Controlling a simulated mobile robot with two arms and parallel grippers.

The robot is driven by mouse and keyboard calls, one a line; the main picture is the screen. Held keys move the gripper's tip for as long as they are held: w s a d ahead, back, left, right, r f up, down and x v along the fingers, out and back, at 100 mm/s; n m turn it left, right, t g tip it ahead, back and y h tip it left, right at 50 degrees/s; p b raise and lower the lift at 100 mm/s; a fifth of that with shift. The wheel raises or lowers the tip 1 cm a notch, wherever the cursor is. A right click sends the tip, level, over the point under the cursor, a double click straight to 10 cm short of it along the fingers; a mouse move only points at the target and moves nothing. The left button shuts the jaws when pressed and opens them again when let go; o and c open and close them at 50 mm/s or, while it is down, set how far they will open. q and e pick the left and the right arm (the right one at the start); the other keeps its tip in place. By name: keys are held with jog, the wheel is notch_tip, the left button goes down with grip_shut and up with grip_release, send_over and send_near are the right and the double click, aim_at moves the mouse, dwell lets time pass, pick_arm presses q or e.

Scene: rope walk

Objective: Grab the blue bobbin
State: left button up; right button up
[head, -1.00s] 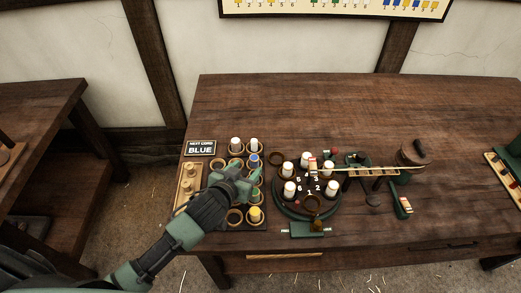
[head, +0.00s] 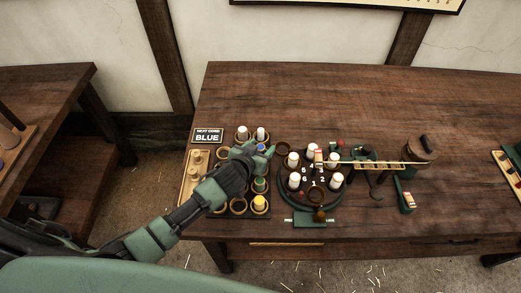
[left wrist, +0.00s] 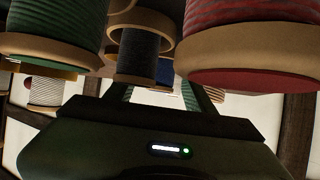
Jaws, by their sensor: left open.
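The blue bobbin (head: 261,147) stands in the bobbin rack (head: 232,216) on the table, mostly hidden by my left gripper (head: 259,153) in the head view. My left gripper is open and right at it; I cannot tell whether they touch. In the left wrist view a small patch of blue (left wrist: 165,71) shows beyond the fingers (left wrist: 165,98), partly behind a dark grey spool (left wrist: 145,50). No bobbin is visibly held. My right gripper is out of view.
A green bobbin (head: 259,184) and a yellow bobbin (head: 259,203) stand nearer me in the rack, with white bobbins (head: 242,132) behind. A sign (head: 207,136) reads "NEXT CORD BLUE". A round carrier with white bobbins (head: 295,181) stands close on the right.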

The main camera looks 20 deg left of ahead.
pick_arm(q)
grip_shut()
jog(key=shift+r, duration=0.1)
